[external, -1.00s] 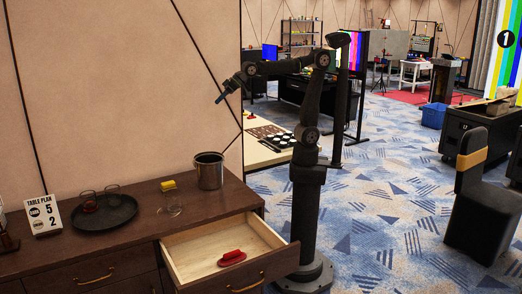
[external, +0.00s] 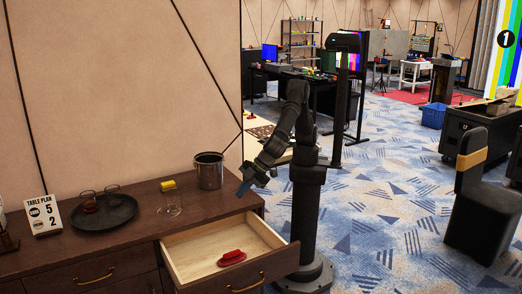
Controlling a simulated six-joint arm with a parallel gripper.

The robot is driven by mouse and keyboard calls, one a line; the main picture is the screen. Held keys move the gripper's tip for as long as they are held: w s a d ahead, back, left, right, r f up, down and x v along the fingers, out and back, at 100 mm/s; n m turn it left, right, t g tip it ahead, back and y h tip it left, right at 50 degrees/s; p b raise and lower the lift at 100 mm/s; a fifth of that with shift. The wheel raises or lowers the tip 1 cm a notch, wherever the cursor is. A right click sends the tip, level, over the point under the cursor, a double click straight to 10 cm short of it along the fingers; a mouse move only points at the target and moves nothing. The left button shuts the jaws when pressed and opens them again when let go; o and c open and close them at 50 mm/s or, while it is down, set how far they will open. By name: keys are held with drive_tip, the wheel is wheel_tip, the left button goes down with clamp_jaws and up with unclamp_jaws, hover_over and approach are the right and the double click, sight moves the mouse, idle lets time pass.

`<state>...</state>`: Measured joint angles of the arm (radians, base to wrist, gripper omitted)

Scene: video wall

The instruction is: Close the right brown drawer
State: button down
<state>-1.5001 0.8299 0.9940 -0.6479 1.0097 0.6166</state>
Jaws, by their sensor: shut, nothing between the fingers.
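The right brown drawer (external: 268,268) stands pulled out from the brown cabinet (external: 140,215), with its pale inside showing. A red object (external: 232,257) lies on the drawer floor. The drawer has a brass handle on its front. My gripper (external: 241,192) is shut and empty. In the picture it shows above the back of the open drawer, near the cabinet's right end and right of the metal bucket. It appears apart from the drawer.
On the cabinet top are a metal bucket (external: 209,170), a yellow block (external: 168,185), a clear glass (external: 175,205), a dark round tray (external: 98,217) with glasses, and a table plan sign (external: 45,215). Carpet on the right is open, with a black chair (external: 475,205) farther off.

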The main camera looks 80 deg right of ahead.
drive_tip(key=s+a+f+n+t, duration=0.1)
drive_tip(key=s+a+f+n, duration=0.25)
drive_tip(key=s+f, duration=1.4)
drive_tip(key=n+t, duration=0.2)
approach(293, 263)
drive_tip(key=s+a+f, duration=0.2)
drive_tip(key=s+a, duration=0.1)
drive_tip(key=s, duration=0.1)
drive_tip(key=s+d+f+n+t+y, duration=0.2)
drive_tip(key=s+f, duration=0.2)
drive_tip(key=f, duration=0.1)
drive_tip(key=shift+w+a+r+n+t+y, duration=0.45)
drive_tip(key=shift+w+a+n+t+y, duration=0.2)
drive_tip(key=shift+w, duration=1.85)
drive_tip(key=shift+w+a+r+n+t+y, duration=0.55)
drive_tip(key=shift+w+a, duration=0.25)
drive_tip(key=shift+w, duration=1.65)
drive_tip(key=shift+w+a+r+n+t+y, duration=0.4)
drive_tip(key=shift+w+a+n+t+y, duration=0.25)
drive_tip(key=shift+w, duration=1.85)
